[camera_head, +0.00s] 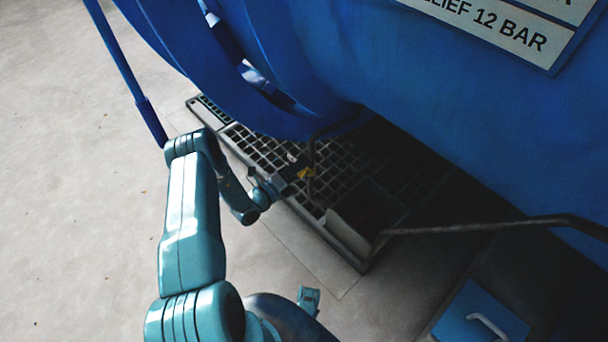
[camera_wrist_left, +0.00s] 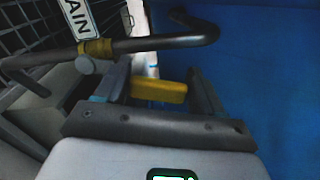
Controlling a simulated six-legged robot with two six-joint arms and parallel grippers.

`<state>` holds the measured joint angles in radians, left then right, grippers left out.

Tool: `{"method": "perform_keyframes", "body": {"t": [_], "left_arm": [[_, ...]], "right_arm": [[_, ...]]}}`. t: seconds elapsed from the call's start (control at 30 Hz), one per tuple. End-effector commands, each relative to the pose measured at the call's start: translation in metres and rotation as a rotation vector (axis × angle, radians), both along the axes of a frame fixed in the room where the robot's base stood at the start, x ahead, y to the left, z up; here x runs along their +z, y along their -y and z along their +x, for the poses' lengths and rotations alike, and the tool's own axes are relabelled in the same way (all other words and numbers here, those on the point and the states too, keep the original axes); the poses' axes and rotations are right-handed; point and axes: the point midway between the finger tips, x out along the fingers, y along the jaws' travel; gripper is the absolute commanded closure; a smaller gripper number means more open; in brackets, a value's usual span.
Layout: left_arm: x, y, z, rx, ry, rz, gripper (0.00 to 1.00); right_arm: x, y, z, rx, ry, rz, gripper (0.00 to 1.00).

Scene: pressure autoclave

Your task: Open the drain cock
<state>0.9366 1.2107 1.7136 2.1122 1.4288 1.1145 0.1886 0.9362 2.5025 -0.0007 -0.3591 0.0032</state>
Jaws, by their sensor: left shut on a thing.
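The drain cock's yellow lever (camera_head: 306,174) shows small in the head view, low under the blue vessel and above the grating. In the left wrist view the yellow lever (camera_wrist_left: 160,91) lies crosswise between the fingers of my left gripper (camera_wrist_left: 157,84). My left gripper (camera_head: 287,180) is shut on it. A yellow collar (camera_wrist_left: 95,48) sits on the dark drain pipe (camera_wrist_left: 150,43), which bends at its right end. A white tag (camera_wrist_left: 77,17) with the letters "AIN" is beside the collar. My right gripper is not in view.
The blue vessel (camera_head: 400,110) overhangs the work area. A dark grating (camera_head: 260,148) lies beneath it. A bent rod (camera_head: 470,227) crosses at the right, near a blue box with a handle (camera_head: 480,317). Pale floor (camera_head: 80,190) is clear at the left.

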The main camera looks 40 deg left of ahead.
Motion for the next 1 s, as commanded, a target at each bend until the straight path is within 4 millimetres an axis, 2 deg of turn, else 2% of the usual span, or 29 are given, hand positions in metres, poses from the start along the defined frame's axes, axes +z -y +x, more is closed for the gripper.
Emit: {"method": "perform_keyframes", "body": {"t": [0.1, 0.4, 1.0], "left_arm": [[0.001, -0.010, 0.001, 0.007, -0.003, -0.082, 0.87], [0.002, -0.024, 0.002, 0.009, -0.015, -0.241, 0.87], [0.003, -0.030, 0.002, 0.010, -0.020, -0.305, 0.87]], "right_arm": [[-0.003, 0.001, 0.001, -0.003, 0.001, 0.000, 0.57], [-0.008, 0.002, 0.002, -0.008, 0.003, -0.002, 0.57], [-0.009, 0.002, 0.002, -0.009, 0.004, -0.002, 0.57]]}}
